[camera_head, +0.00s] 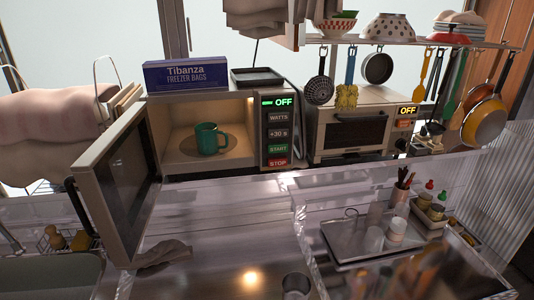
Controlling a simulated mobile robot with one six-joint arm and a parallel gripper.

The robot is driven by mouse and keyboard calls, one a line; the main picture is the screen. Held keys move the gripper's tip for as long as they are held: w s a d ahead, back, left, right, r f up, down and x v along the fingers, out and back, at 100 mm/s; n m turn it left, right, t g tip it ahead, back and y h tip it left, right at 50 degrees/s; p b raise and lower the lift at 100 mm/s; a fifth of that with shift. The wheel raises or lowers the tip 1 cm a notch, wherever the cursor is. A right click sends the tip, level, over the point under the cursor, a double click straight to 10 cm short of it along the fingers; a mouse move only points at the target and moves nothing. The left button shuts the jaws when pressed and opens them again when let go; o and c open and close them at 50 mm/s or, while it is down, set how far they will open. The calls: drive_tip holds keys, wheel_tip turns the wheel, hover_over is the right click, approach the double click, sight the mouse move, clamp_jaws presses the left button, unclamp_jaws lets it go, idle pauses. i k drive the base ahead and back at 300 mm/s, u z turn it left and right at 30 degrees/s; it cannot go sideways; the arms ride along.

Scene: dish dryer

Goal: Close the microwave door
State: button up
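The microwave (247,130) stands at the back of the counter, left of centre. Its door (119,181) is hinged on the left and swung wide open toward me, with its dark window facing right. A green mug (210,139) stands upright on the plate inside the lit cavity. The control panel (278,133) at the right of the cavity reads OFF. My gripper cannot be seen in this view.
A grey cloth (163,254) lies on the counter near the door's lower edge. A freezer bags box (186,75) and a dark tray (257,77) sit on the microwave. A toaster oven (358,130) stands to the right. The counter before the cavity is mostly clear.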

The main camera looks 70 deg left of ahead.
sight(131, 182)
drive_tip(key=k, duration=2)
drive_tip(key=u, duration=2)
drive_tip(key=i, duration=1)
drive_tip(key=u, duration=0.05)
drive_tip(key=k, duration=0.5)
drive_tip(key=u, duration=0.25)
drive_tip(key=i, duration=0.35)
drive_tip(key=u, duration=0.1)
